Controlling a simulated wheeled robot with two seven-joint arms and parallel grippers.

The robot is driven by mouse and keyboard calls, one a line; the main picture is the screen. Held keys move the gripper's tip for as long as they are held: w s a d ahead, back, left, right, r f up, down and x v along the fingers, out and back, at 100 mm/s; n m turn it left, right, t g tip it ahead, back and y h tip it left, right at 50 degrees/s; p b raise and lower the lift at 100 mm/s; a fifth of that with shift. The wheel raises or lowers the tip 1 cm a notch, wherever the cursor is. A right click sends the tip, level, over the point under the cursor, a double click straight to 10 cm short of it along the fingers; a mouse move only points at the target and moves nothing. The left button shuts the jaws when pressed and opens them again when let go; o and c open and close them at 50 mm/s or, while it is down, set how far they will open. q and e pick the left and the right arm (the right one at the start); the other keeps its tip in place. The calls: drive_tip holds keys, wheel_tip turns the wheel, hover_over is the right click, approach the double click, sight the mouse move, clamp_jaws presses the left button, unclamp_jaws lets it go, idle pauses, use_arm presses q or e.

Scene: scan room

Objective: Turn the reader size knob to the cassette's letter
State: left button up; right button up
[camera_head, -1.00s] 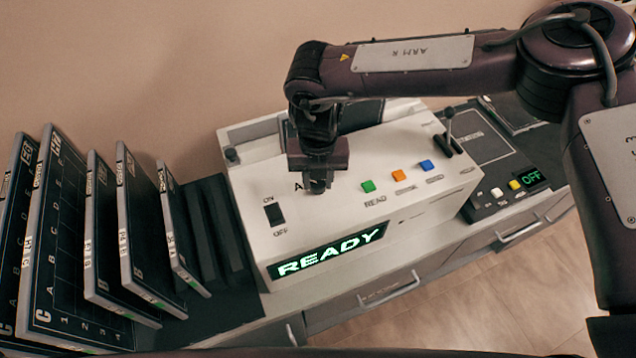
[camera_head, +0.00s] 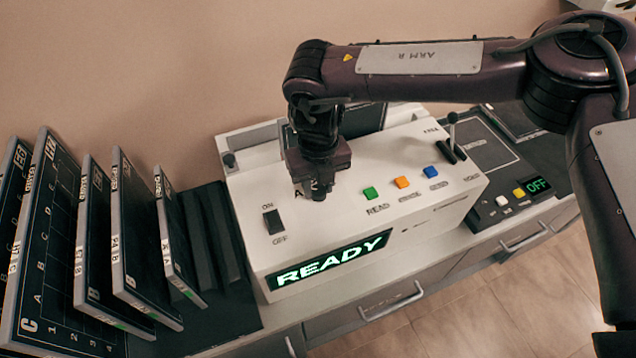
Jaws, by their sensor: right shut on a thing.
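The white reader (camera_head: 340,228) stands on the counter with its display (camera_head: 330,259) lit "READY". My right gripper (camera_head: 316,190) points down over the reader's top, between the ON/OFF switch (camera_head: 273,221) and the green READ button (camera_head: 370,193). It is shut on the size knob, which the gripper hides almost fully. Only part of the printed letters around the knob shows, with an "A" at its left. Which letter the knob points to is hidden. I cannot tell which cassette is meant. My left gripper is not in view.
Several dark cassettes (camera_head: 90,250) marked with letters stand upright in a rack at left. Orange (camera_head: 402,182) and blue (camera_head: 431,173) buttons and a lever (camera_head: 452,135) are right of the gripper. A small panel (camera_head: 538,186) reads "OFF".

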sight(318, 188)
drive_tip(key=shift+r, duration=0.1)
drive_tip(key=o, duration=1)
drive_tip(key=shift+c, duration=0.2)
drive_tip(key=shift+r, duration=0.4)
wheel_tip(318, 188, up, 6)
drive_tip(key=shift+f+b, duration=0.25)
drive_tip(key=shift+b, duration=0.7)
drive_tip(key=shift+r, duration=0.75)
drive_tip(key=shift+f, duration=0.1)
